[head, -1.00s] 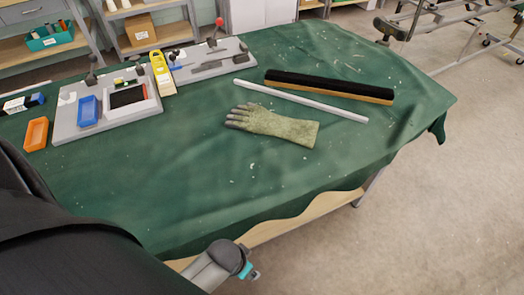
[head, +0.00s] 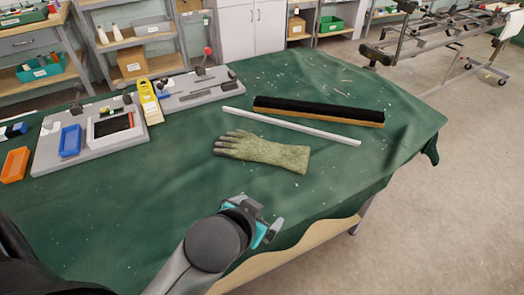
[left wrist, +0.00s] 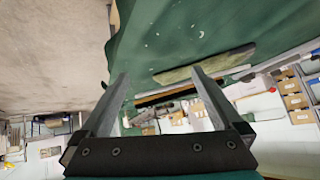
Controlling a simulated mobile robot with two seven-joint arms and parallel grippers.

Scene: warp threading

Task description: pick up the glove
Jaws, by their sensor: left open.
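The glove (head: 263,151) is olive green with grey fingertips and lies flat on the green-covered table (head: 180,195), its fingers toward the left. It also shows in the left wrist view (left wrist: 215,65), beyond my fingers and seen at a low angle. My left gripper (head: 268,228) is over the table's front edge, in front of the glove and apart from it. In the left wrist view its two fingers (left wrist: 163,100) are spread with nothing held between them. My right gripper is not in view.
A white rod (head: 290,126) and a black brush with a wooden edge (head: 318,110) lie just behind the glove. Grey fixture boards (head: 45,155), a blue bin (head: 70,140) and an orange bin (head: 15,165) are at the left. The cloth around the glove's front is clear.

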